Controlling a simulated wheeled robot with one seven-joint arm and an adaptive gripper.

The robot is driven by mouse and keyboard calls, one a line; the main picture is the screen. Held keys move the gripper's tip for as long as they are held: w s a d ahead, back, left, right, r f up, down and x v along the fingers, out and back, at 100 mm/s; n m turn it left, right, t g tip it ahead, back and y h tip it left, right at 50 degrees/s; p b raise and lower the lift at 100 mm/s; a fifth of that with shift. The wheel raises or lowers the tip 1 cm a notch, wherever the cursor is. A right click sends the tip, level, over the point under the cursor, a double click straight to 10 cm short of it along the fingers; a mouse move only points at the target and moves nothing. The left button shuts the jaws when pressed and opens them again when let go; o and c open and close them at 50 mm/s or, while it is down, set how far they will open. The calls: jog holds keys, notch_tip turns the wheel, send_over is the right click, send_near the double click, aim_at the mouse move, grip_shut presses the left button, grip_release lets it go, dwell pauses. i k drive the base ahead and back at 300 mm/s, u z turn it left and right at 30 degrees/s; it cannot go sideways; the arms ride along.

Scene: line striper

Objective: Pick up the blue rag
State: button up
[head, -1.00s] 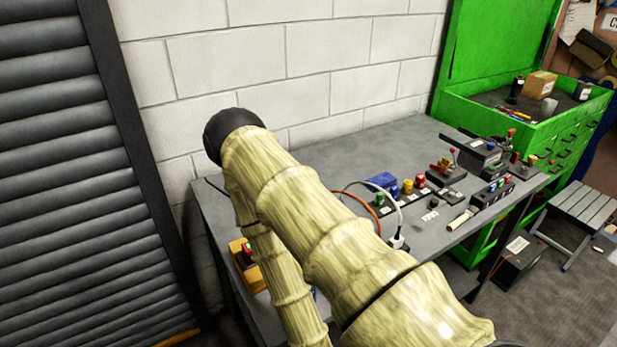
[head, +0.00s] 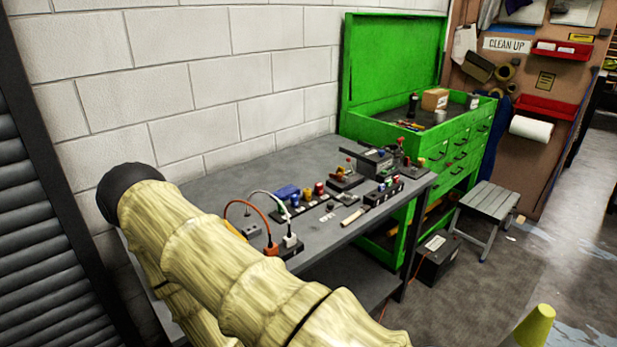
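I cannot make out a blue rag for certain. A small blue item (head: 287,192) sits on the grey workbench (head: 235,183) near a row of coloured knobs and looks more like a block than cloth. A grey-blue cloth (head: 488,13) hangs at the top of the brown board. Dark blue material (head: 507,112) shows between the green cabinet and that board. My arm, in a yellowish sleeve, covers the lower left and hides the near part of the bench. My gripper is out of view.
The green tool cabinet (head: 392,132) stands behind the bench's right end. A grey stool (head: 488,203), a black box (head: 437,256) and a yellow-green cone (head: 534,328) stand on the floor. A brown board (head: 541,75) bears a "CLEAN UP" sign. Floor at the right is mostly open.

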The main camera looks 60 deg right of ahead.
aim_at(284, 194)
jog(key=k, duration=0.65)
jog(key=z, duration=1.2)
jog(key=i, duration=0.25)
